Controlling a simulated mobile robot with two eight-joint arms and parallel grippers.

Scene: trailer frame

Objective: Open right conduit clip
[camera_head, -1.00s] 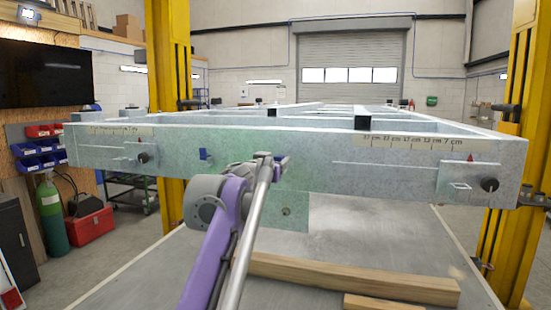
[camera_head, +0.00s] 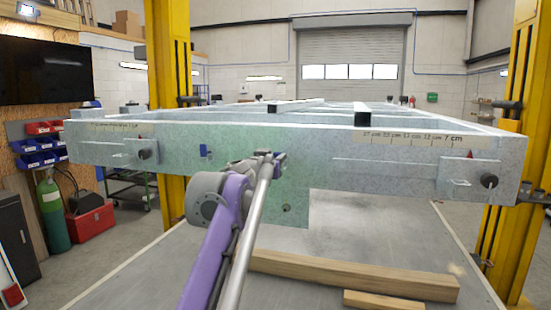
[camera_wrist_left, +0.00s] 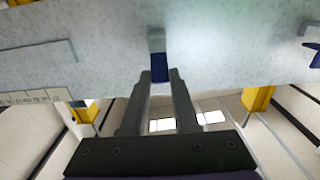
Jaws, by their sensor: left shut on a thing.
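The right conduit clip is a small blue piece on the front face of the grey trailer frame (camera_head: 380,157). In the left wrist view, which is upside down, the blue right clip (camera_wrist_left: 159,72) shows between the fingertips of my left gripper (camera_wrist_left: 161,77), below a small grey bracket. The gripper is shut on it. In the head view, my left gripper (camera_head: 268,156) is at the frame face, and its own wrist partly hides the clip. The left clip (camera_head: 206,150), also blue, sits on the frame further left and shows at the wrist view's right edge (camera_wrist_left: 312,50). My right gripper is not in view.
Wooden beams (camera_head: 350,276) lie on the grey platform under the frame. Yellow posts stand at the left (camera_head: 169,80) and right (camera_head: 515,120). Latch plates with black knobs sit near both frame ends (camera_head: 489,181).

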